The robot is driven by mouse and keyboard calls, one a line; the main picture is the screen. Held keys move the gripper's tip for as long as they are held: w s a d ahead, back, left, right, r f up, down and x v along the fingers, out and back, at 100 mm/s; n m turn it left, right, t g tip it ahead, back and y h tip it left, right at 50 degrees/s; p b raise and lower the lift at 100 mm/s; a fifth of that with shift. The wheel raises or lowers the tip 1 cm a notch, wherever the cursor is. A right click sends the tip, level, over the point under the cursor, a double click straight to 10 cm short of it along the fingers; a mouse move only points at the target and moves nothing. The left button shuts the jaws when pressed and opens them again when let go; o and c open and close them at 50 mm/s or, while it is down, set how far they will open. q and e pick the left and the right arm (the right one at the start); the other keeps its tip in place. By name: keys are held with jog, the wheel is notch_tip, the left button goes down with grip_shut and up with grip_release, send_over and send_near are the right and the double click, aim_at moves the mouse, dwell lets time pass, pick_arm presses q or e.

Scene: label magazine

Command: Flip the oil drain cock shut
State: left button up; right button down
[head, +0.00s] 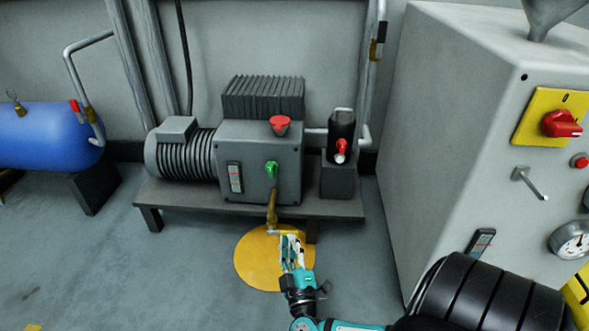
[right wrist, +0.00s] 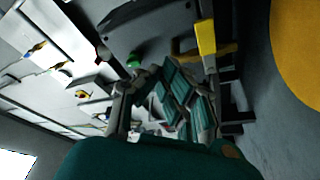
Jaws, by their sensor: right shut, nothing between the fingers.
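The oil drain cock (head: 272,215) is a brass fitting hanging below the front of the grey pump housing (head: 250,190). In the right wrist view the yellow lever (right wrist: 205,38) is just beyond the fingers, beside the brass body (right wrist: 190,57). My right gripper (head: 289,240) is shut and empty, right at the lever and partly covering its end. Its fingers also show in the right wrist view (right wrist: 172,85). I cannot tell whether they touch the lever. My left gripper is not in view.
The pump stands on a low bench (head: 180,198) with a green knob (head: 271,171) and a red cap (head: 280,124). A yellow disc (head: 250,265) lies on the floor below. A grey cabinet (head: 440,130) stands at right.

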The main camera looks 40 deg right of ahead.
jog(key=s+a, duration=0.1)
jog(key=s+a+f, duration=0.1)
jog(key=a, duration=0.1)
jog(key=shift+s+a+f+p, duration=0.15)
jog(key=shift+s+f+p, duration=0.1)
jog(key=shift+s+p, duration=0.15)
